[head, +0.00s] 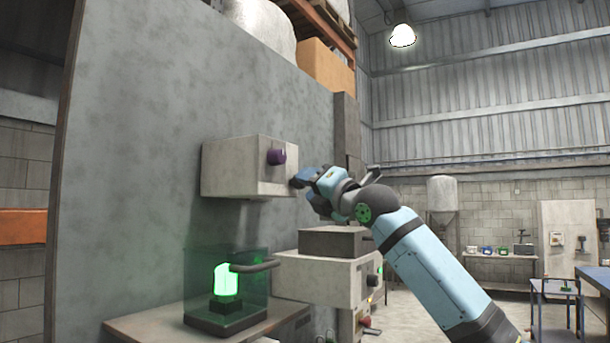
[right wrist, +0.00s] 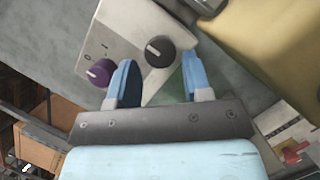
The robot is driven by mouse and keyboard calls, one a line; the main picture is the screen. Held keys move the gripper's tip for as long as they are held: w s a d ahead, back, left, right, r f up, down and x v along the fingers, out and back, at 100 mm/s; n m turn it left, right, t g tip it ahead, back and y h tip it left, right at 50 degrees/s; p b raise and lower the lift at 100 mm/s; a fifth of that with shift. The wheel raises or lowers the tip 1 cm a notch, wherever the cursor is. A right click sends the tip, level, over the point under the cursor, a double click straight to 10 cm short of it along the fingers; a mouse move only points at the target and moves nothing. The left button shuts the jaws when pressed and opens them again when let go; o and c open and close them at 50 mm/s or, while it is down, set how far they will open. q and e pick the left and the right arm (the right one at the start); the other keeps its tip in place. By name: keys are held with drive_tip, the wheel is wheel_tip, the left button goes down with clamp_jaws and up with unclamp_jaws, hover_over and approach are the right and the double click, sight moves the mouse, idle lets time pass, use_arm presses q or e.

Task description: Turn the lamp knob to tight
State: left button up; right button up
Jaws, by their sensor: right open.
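A pale control box (head: 232,168) is fixed to the grey wall panel. It carries a purple knob (head: 277,156), which also shows in the right wrist view (right wrist: 100,72). A black knob (right wrist: 160,51) sits beside it on the same face, with small marks near the knobs. Which knob is the lamp knob I cannot tell. My right gripper (head: 302,178) is at the box's right end. In the right wrist view its open blue fingers (right wrist: 158,72) stand on either side of the black knob; contact cannot be told. A green lamp (head: 227,280) glows below. My left gripper is out of view.
A clear case with a dark handle (head: 254,266) encloses the lamp on a shelf (head: 140,325). Another pale box (head: 325,277) with a green button stands below my right gripper. A yellowish surface (right wrist: 265,45) fills the upper right of the wrist view.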

drive_tip(key=shift+x, duration=1)
drive_tip(key=c, duration=0.7)
drive_tip(key=shift+o, duration=0.2)
